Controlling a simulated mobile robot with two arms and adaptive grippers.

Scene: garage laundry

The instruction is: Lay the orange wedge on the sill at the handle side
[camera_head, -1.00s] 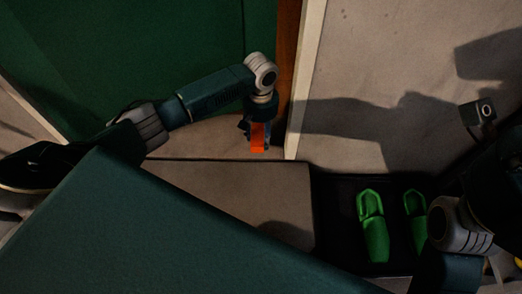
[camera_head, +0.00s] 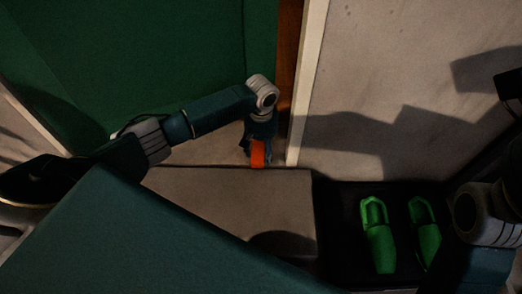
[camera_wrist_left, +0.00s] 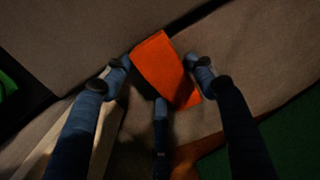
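The orange wedge (camera_head: 258,154) is upright at the doorway in the head view, under my left gripper (camera_head: 258,150). In the left wrist view the wedge (camera_wrist_left: 160,68) is between the fingers of my left gripper (camera_wrist_left: 158,70), with fingertips close against both its sides. The gripper appears shut on it. I cannot tell whether the wedge touches the sill. No door handle shows. My right gripper is not clearly in view; only part of my right arm shows at the right edge.
A brown-grey slab (camera_head: 235,195) lies in front of the doorway. A pale door frame (camera_head: 306,85) stands just right of the gripper. Green slippers (camera_head: 378,238) lie on a dark tray (camera_head: 345,225) at right. Bare wall is behind them.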

